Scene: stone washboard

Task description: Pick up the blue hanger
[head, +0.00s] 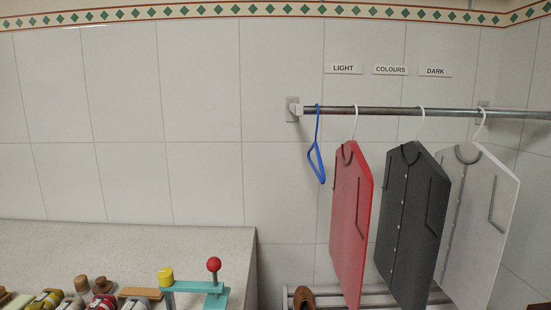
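The blue hanger (316,162) hangs empty at the left end of a metal rail (380,111), in the head view. It is seen nearly edge-on, its hook over the rail. A red shirt shape (350,220) hangs just to its right on a white hanger, with a gap between them. Neither of my grippers shows in the head view.
A dark grey shirt (408,220) and a white shirt (480,215) hang further right. Labels LIGHT, COLOURS and DARK are on the wall above. A stone counter (130,245) holds a teal stand (200,287) and several small items. A brown shoe (304,298) sits below the rail.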

